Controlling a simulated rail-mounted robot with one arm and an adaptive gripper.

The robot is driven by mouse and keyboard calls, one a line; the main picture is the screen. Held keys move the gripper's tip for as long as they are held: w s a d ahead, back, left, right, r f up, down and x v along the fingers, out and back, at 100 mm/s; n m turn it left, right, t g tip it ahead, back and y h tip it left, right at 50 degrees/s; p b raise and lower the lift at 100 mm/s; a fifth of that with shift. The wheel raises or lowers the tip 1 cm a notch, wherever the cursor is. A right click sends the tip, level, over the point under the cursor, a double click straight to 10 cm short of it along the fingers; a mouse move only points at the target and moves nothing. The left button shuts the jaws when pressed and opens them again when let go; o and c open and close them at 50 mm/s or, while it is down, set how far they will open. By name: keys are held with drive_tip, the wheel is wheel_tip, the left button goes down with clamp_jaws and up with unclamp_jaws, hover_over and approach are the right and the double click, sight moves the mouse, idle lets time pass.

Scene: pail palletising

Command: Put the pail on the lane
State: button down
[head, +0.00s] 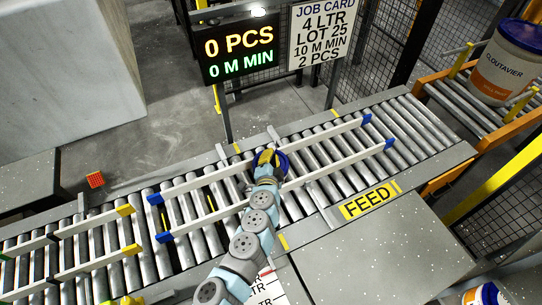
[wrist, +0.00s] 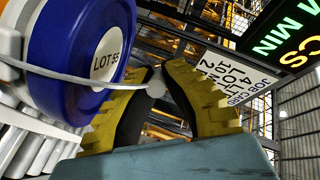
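A pail with a blue lid (wrist: 90,55) fills the left of the wrist view; its lid label looks like LOT 55. Its thin wire handle (wrist: 60,72) runs across the lid to a grey grip between my fingers. My gripper (wrist: 157,82) has its yellow and black fingers closed around that grip. In the head view my gripper (head: 268,158) is over the roller lane (head: 205,190), between the white guide rails. Only a blue edge of the pail (head: 284,164) shows there; my arm hides the rest. I cannot tell whether the pail touches the rollers.
Another pail (head: 487,295) shows at the lower right edge. Behind the lane stand a display (head: 238,48) reading 0 PCS and a job card (head: 322,35) reading LOT 25.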

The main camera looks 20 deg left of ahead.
drive_tip(key=shift+f, duration=0.1)
drive_tip(key=c, duration=1.2)
unclamp_jaws()
drive_tip(key=shift+c, duration=0.2)
drive_tip(key=shift+r, duration=0.2)
drive_tip(key=v, duration=1.2)
